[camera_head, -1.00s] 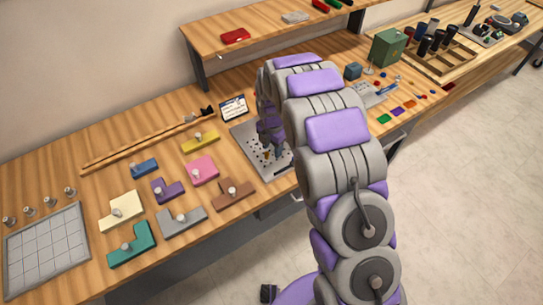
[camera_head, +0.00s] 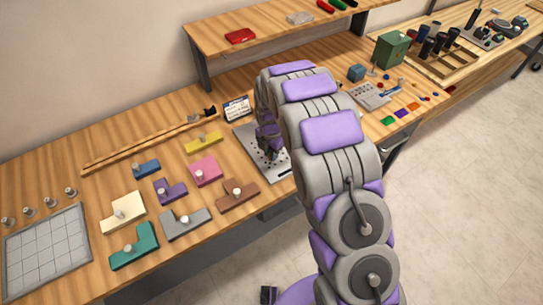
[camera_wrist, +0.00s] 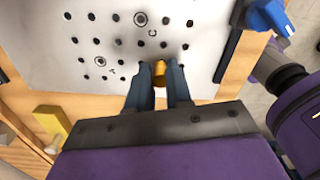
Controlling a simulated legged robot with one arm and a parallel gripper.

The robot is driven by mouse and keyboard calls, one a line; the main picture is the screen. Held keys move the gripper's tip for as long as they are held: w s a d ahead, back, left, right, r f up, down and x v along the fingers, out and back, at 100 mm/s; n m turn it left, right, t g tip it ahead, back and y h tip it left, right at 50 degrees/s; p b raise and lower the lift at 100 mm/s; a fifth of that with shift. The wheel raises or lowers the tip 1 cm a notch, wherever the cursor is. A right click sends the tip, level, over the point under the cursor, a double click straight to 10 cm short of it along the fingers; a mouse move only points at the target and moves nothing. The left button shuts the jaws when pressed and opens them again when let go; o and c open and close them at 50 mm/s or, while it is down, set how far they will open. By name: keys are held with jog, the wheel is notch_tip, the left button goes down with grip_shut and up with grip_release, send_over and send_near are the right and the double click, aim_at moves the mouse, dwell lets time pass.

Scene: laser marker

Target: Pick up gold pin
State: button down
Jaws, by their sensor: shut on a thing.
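The gold pin (camera_wrist: 159,72) shows in the wrist view between the fingertips of my gripper (camera_wrist: 158,78), which is shut on it. Behind the pin lies a light metal plate (camera_wrist: 60,45) with several dark holes. I cannot tell whether the pin is clear of the plate or still touches it. In the head view the plate (camera_head: 247,137) lies on the bench, and my gripper (camera_head: 268,148) is over it, partly hidden by my arm. The pin cannot be made out in the head view.
Several coloured knobbed blocks, such as a pink one (camera_head: 206,171) and a brown one (camera_head: 238,194), lie left of the plate. A small display card (camera_head: 237,108) stands behind it. A shelf (camera_head: 275,32) overhangs the back of the bench. A blue object (camera_wrist: 269,17) sits at the wrist view's upper right.

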jog(key=shift+a, duration=0.3)
jog(key=shift+d, duration=0.35)
jog(key=shift+r, duration=0.1)
jog(key=shift+a, duration=0.1)
jog(key=shift+a+r, duration=0.1)
jog(key=shift+r, duration=0.55)
jog(key=shift+s+d+r+p, duration=0.15)
jog(key=shift+r+p, duration=0.15)
jog(key=shift+r, duration=0.3)
jog(key=shift+s+d+r+p, duration=0.15)
jog(key=shift+r+p, duration=0.1)
jog(key=shift+r, duration=0.3)
jog(key=s+d+r+p, duration=0.1)
jog(key=s+d, duration=0.7)
jog(key=s, duration=0.4)
jog(key=shift+s+d+r+p, duration=0.15)
jog(key=shift+s+d+p, duration=0.15)
jog(key=shift+s+p, duration=0.1)
